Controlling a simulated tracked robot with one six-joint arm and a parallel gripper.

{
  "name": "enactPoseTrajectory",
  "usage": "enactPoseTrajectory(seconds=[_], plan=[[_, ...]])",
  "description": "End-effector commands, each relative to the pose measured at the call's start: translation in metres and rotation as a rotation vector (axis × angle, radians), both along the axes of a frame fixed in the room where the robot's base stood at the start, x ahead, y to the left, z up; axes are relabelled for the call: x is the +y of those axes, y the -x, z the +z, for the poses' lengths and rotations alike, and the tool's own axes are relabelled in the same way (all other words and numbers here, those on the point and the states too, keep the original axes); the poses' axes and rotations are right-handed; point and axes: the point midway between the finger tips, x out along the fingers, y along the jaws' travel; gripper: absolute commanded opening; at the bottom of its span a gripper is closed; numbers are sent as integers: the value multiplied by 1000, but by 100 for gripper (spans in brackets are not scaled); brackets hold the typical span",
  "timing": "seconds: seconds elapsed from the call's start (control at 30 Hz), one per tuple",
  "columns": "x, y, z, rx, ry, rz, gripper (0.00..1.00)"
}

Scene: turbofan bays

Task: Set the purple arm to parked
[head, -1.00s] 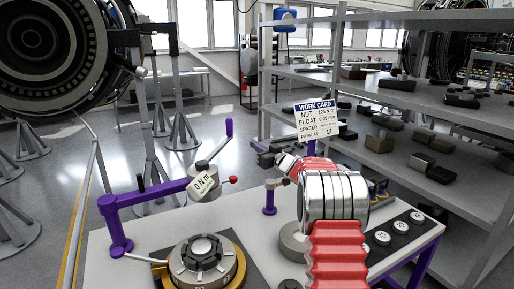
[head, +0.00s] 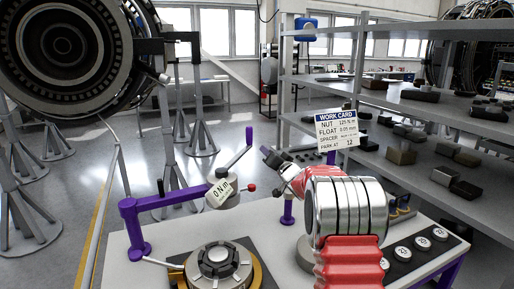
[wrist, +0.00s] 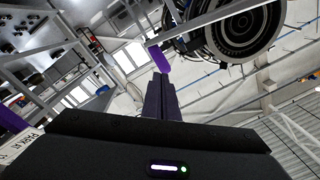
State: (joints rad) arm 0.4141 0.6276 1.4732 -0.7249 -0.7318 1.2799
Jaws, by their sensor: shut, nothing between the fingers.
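The purple arm (head: 165,202) stands on the bench, with an upright post at the left and a beam running right to a grey head with a "0 N m" tag (head: 221,193). My gripper (head: 266,153) is shut and empty, just right of the handle. In the wrist view my shut fingers (wrist: 161,98) point toward a purple bar end (wrist: 160,58), apparently the handle; whether they touch cannot be told. The work card (head: 337,130) reads "PARK AT 12".
A gold-rimmed nut fixture (head: 220,262) sits at the bench front. A short purple post (head: 287,209) stands behind my arm. Numbered round pieces (head: 422,243) lie at the right. Shelving (head: 400,120) is behind right, an engine (head: 70,50) at left.

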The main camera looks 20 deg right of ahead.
Motion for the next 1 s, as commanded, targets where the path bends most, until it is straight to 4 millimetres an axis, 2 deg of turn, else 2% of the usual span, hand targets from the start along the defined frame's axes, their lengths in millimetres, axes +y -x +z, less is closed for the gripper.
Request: enactPoseTrajectory(seconds=[0.3, 0.5, 0.67, 1.0], plan=[[-13, 9, -15, 23, -599, -79, 0], [-22, 11, -22, 18, -860, -106, 0], [-22, 11, -22, 17, -916, -104, 0], [-22, 10, -22, 18, -914, -104, 0]])
